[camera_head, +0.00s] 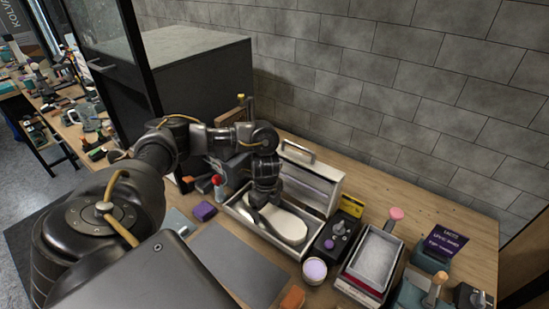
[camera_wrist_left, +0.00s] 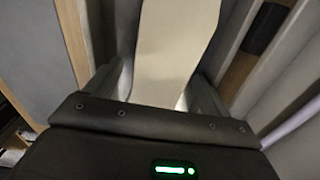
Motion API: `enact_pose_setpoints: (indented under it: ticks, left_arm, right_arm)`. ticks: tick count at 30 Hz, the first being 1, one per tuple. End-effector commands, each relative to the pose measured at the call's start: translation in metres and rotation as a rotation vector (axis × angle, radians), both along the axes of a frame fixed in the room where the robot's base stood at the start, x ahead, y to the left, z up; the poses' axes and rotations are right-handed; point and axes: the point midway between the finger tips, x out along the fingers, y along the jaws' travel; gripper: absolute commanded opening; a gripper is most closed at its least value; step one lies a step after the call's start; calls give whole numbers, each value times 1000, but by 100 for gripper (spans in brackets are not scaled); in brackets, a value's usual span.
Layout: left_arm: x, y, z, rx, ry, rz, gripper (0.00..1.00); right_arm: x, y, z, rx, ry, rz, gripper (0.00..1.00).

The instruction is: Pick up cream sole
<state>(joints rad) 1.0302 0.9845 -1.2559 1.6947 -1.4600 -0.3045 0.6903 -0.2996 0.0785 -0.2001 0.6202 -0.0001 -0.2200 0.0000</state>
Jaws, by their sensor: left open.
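The cream sole (camera_head: 288,223) lies flat in an open silver metal case (camera_head: 252,229) on the wooden table. In the left wrist view the sole (camera_wrist_left: 176,45) runs up from between the fingers. My left gripper (camera_head: 262,211) reaches down into the case over the sole's left end. In the left wrist view its fingers (camera_wrist_left: 160,95) stand open, one on each side of the sole. I cannot tell whether they touch it. My right gripper is not in view.
A purple block (camera_head: 204,211) and a grey mat (camera_head: 228,262) lie left of and before the case. A black device (camera_head: 333,236), a lilac-topped jar (camera_head: 315,269) and a grey tray (camera_head: 376,256) crowd its right. The case's raised lid (camera_head: 311,179) stands behind, near the tiled wall.

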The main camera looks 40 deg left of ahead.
Motion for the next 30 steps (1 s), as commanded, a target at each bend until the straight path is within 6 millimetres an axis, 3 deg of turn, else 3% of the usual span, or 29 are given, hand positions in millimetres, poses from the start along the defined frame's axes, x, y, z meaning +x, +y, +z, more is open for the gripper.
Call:
enact_pose_setpoints:
  ticks: [2, 14, 23, 30]
  left_arm:
    - [0, 0, 0, 0, 0, 0, 82]
    - [0, 0, 1, 0, 0, 0, 30]
    - [1, 0, 3, 0, -1, 0, 30]
    - [2, 0, 25, 1, -6, -1, 30]
  right_arm:
    - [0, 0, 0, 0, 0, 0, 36]
    - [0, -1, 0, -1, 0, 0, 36]
    - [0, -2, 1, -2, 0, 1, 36]
    - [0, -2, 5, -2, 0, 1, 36]
